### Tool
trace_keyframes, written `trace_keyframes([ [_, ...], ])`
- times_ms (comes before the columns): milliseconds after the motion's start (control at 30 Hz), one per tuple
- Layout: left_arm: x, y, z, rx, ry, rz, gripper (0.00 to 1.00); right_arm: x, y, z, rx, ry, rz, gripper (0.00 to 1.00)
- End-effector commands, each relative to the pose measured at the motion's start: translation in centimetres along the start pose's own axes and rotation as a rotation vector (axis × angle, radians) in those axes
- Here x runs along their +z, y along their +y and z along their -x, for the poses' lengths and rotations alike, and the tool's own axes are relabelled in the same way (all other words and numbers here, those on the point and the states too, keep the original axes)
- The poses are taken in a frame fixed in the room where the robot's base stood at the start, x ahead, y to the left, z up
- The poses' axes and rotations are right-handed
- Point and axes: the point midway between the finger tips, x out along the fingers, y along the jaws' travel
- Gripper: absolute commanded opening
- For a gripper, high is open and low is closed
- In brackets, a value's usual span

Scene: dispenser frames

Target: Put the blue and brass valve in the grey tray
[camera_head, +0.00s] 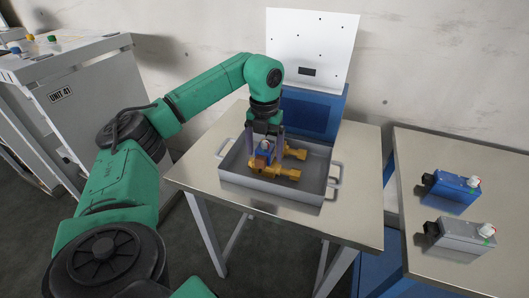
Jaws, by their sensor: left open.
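The blue and brass valve (286,174) is inside the grey tray (265,193), near the tray's middle. Its brass body and ends show, with a small blue part between my fingers. The tray stands on the middle table and has handles at its sides. My left gripper (268,150) points down over the valve, with its fingers open on either side of the valve's upper part. The fingers partly hide the valve, and I cannot tell whether they touch it. My right gripper is not in view.
A blue unit (316,112) with a white back panel (311,48) stands behind the tray. On the right table (434,165) lie a blue box (452,191) and a grey box (457,237) with fittings. A grey cabinet (85,95) stands at left. The middle table's right side is clear.

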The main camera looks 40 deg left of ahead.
Motion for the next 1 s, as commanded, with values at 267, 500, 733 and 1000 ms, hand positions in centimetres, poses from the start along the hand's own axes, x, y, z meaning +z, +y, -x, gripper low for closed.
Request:
trace_keyframes([
  [267,0.1,-0.1,7.8,-0.004,-0.005,0.000,0.88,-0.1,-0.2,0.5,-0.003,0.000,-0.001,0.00],
  [500,0.0,0.0,11.2,-0.001,-0.001,0.000,0.88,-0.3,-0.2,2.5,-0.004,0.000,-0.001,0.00],
  [733,0.0,0.0,11.0,-0.001,-0.001,0.000,0.88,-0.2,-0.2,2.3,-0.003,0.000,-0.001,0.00],
  [1000,0.0,0.0,10.9,-0.001,-0.001,0.000,0.88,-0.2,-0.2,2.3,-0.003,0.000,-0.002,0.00],
])
